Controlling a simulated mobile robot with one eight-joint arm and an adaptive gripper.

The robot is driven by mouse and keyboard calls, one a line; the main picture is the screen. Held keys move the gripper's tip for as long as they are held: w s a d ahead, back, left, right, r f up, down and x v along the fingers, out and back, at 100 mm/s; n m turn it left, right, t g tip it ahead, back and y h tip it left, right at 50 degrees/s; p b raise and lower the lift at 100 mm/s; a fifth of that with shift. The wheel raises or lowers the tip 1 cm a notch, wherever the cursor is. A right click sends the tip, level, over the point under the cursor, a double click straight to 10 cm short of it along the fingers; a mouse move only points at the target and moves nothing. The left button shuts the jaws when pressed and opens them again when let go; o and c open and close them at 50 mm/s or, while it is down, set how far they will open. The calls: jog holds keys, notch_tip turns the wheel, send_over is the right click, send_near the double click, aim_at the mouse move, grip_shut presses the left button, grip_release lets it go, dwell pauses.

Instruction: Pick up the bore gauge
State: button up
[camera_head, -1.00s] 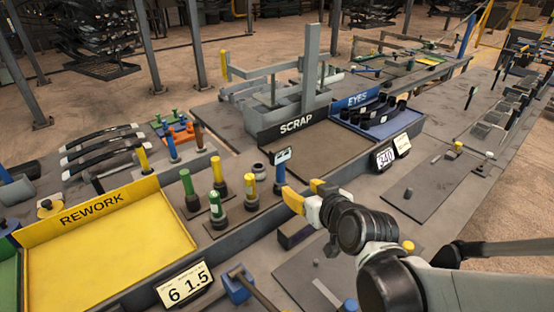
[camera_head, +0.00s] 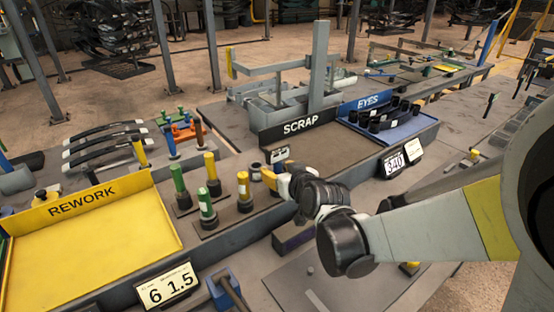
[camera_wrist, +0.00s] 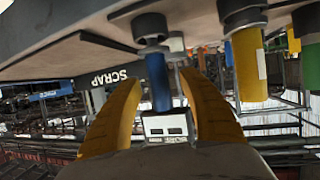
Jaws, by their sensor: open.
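The bore gauge has a blue handle (camera_wrist: 158,85) and a small grey display head (camera_wrist: 167,127). In the wrist view, which is upside down, it stands upright between the two yellow fingers of my gripper (camera_wrist: 160,76). The fingers are open with a gap on each side of the handle. In the head view the gauge's display (camera_head: 278,154) shows just behind my gripper (camera_head: 279,174), and its blue handle is hidden by the gripper.
Yellow and green plug gauges (camera_head: 211,174) stand close to the left of my gripper. A dark ring (camera_head: 256,171) is beside it.

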grip_shut()
jog(key=shift+r, duration=0.1)
